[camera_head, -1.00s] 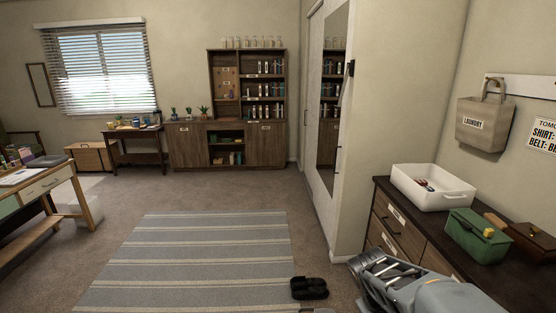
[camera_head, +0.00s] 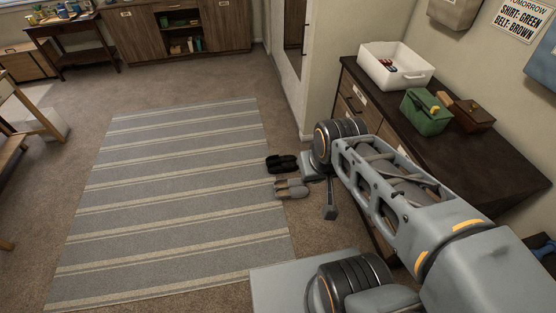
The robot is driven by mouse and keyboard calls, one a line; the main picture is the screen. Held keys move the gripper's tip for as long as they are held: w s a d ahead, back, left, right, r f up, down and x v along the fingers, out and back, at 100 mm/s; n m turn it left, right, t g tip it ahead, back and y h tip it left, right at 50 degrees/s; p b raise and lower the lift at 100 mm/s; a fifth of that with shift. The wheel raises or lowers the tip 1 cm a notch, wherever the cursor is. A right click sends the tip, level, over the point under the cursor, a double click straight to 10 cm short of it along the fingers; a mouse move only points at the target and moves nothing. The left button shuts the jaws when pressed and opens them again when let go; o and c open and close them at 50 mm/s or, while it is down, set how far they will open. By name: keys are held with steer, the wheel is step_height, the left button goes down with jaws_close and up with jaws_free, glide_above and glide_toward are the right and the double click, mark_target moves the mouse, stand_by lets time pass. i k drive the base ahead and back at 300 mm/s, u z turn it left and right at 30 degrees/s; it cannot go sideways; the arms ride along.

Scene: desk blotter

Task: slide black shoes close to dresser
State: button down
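The black shoes (camera_head: 282,163) lie side by side at the right edge of the striped rug, on or just beside its border. The dresser (camera_head: 357,98) is dark wood with labelled drawers and stands to their right, with a strip of carpet between. My gripper (camera_head: 318,194) is low, just right of the shoes, between them and the dresser front. It is partly hidden behind my wrist and is small in view, so its finger opening is unclear. I cannot tell whether it touches a shoe.
The striped rug (camera_head: 180,190) is bare elsewhere. A white bin (camera_head: 395,68), green box (camera_head: 425,112) and brown box (camera_head: 473,114) stand on the dresser. A wall corner (camera_head: 303,130) is behind the shoes.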

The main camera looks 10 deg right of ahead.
mark_target(276, 164)
steer(key=u, duration=0.3)
steer(key=i, duration=0.65)
steer(key=u, duration=0.55)
steer(key=i, duration=1.6)
steer(key=z, duration=0.25)
